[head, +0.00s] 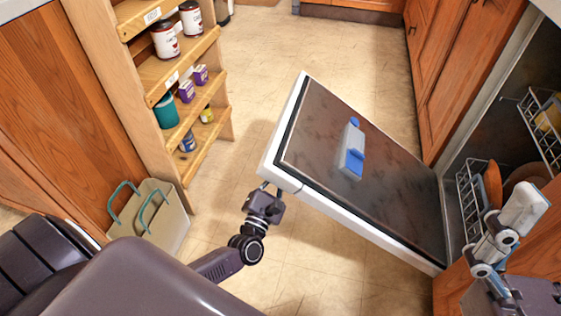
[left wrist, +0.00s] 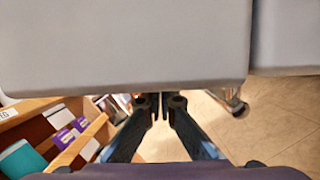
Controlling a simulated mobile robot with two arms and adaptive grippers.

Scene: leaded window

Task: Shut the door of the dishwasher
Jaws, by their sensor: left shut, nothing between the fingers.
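The dishwasher door (head: 385,180) hangs partly open and slanted in the head view, its dark inner face upward, with a blue and grey dispenser (head: 351,148) on it. The dishwasher's opening is at the right. My left gripper (head: 268,188) is shut and empty at the door's outer free end, near its lower left corner. In the left wrist view, the shut fingertips (left wrist: 160,102) are right at the lower edge of the door's grey outer face (left wrist: 125,45); I cannot tell whether they touch. My right arm shows at the right edge; its finger state is unclear.
Dishwasher racks (head: 468,195) with dishes stand inside at the right. A wooden shelf (head: 190,70) with cans and boxes is at the upper left. A beige bag (head: 165,225) stands on the floor at the left. The tiled floor (head: 290,50) beyond the door is clear.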

